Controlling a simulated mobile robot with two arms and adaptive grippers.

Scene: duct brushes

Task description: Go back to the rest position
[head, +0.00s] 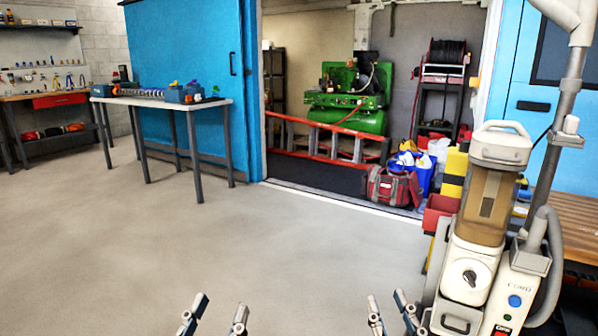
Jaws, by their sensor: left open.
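My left gripper (220,304) shows at the bottom edge, left of centre. Its two fingers stand apart with bare floor between them, and it is empty. My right gripper (386,297) shows at the bottom edge, right of centre. Its fingers are also apart and nothing is between them. Both point forward over the floor, far from the table (160,103) at the left. A dark, long brush-like item (152,92) lies on that table between blue holders (177,94); its details are too small to tell.
A large beige vacuum machine (482,230) stands close to my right gripper. A red bag (388,186) and blue bucket (415,168) sit by the doorway. A red ladder (325,140) lies across it before a green compressor (345,105). The floor in the middle is clear.

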